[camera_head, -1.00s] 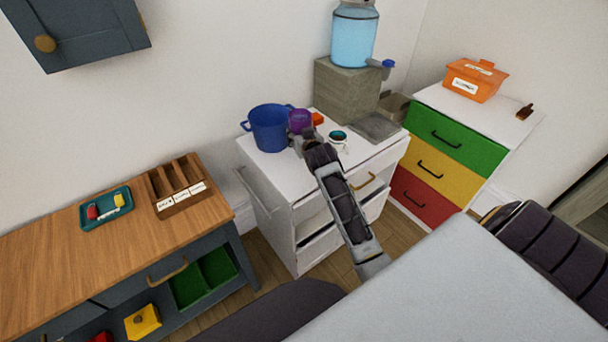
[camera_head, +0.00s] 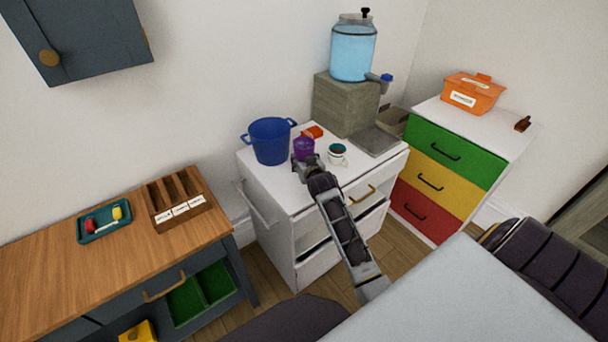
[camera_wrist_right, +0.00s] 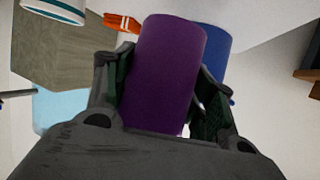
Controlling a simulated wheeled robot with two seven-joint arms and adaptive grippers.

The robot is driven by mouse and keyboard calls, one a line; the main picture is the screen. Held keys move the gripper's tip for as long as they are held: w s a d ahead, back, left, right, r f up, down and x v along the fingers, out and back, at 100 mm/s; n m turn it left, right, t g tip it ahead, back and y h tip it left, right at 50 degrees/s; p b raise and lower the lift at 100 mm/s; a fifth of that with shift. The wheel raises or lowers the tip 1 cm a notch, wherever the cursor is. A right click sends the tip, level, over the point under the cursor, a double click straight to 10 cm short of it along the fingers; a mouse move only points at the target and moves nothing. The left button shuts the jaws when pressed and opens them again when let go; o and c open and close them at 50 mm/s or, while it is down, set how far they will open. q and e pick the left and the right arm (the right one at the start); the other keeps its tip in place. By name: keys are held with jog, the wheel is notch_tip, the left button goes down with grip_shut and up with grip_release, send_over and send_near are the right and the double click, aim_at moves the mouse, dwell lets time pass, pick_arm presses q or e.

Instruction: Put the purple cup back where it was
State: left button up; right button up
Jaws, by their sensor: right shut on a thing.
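The purple cup (camera_head: 303,149) is at the white cabinet's top (camera_head: 292,188), in front of and to the right of a blue pot (camera_head: 270,142). My right gripper (camera_head: 306,163) is shut on the cup from the near side. In the right wrist view the purple cup (camera_wrist_right: 165,70) stands between the two fingers of the right gripper (camera_wrist_right: 160,95), with the blue pot (camera_wrist_right: 217,55) partly hidden behind it. I cannot tell whether the cup's base touches the cabinet top. My left gripper is not in view.
An orange item (camera_head: 312,132) lies behind. A water dispenser (camera_head: 353,50) stands on a grey block (camera_head: 345,104) at the back. The cabinet top's front left is clear.

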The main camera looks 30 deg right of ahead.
jog(key=shift+f, duration=1.35)
notch_tip(320, 180, down, 3)
jog(key=shift+r, duration=0.2)
jog(key=shift+f, duration=0.25)
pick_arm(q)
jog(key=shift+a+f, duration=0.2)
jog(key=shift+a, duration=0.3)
pick_arm(e)
jog(key=shift+f, duration=0.15)
